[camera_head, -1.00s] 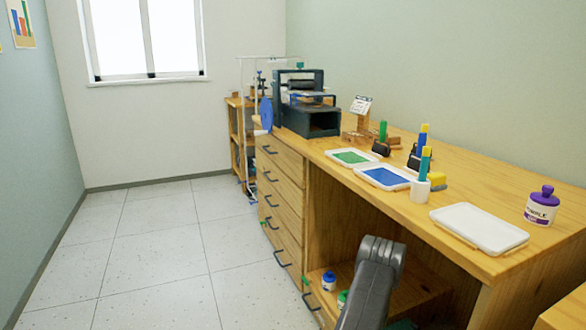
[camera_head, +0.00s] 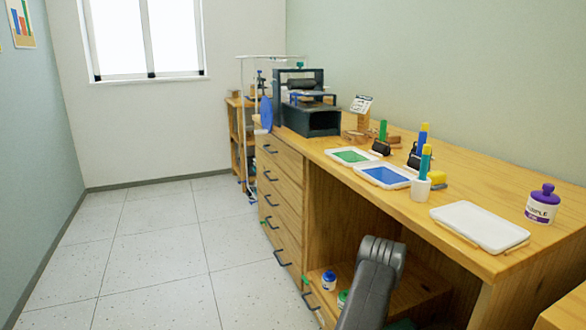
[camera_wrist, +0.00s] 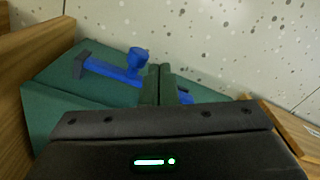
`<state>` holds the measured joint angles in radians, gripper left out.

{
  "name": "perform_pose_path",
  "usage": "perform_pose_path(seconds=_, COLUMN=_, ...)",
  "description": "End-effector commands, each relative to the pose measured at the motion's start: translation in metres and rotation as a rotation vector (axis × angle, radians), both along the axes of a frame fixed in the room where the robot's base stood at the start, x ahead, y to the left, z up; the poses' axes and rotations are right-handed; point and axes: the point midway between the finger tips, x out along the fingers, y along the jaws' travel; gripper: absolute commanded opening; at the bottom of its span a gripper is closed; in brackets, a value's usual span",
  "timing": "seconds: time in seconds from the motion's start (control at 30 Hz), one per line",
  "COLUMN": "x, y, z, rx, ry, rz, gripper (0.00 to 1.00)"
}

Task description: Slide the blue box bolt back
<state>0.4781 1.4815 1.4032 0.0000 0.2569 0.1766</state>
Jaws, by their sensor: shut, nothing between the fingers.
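The blue bolt (camera_wrist: 112,71) lies across the top of a dark teal box (camera_wrist: 48,80) in the wrist view. Its round blue knob (camera_wrist: 137,58) stands up just left of my fingers, and a dark bracket (camera_wrist: 80,66) is at its left end. A further blue part (camera_wrist: 186,97) shows right of the fingers. My gripper (camera_wrist: 160,72) is shut and empty, with its fingertips close to the knob; I cannot tell whether they touch. The fingers and gripper body hide the middle and near part of the box. Neither bolt nor gripper shows in the head view.
Wooden boards flank the box at left (camera_wrist: 38,45) and right (camera_wrist: 292,128) in the wrist view, with speckled floor (camera_wrist: 230,40) beyond. In the head view, a long wooden counter (camera_head: 390,150) holds a press (camera_head: 302,105) and trays. The floor (camera_head: 150,245) to its left is clear.

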Motion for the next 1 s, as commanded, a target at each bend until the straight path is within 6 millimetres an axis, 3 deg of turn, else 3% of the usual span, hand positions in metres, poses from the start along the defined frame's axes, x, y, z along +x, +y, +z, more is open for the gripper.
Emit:
perform_pose_path(seconds=0.8, x=0.0, y=0.0, z=-0.035, rx=0.0, ry=0.0, rz=0.0, gripper=0.0)
perform_pose_path(seconds=1.0, x=0.0, y=0.0, z=-0.036, rx=0.0, ry=0.0, rz=0.0, gripper=0.0)
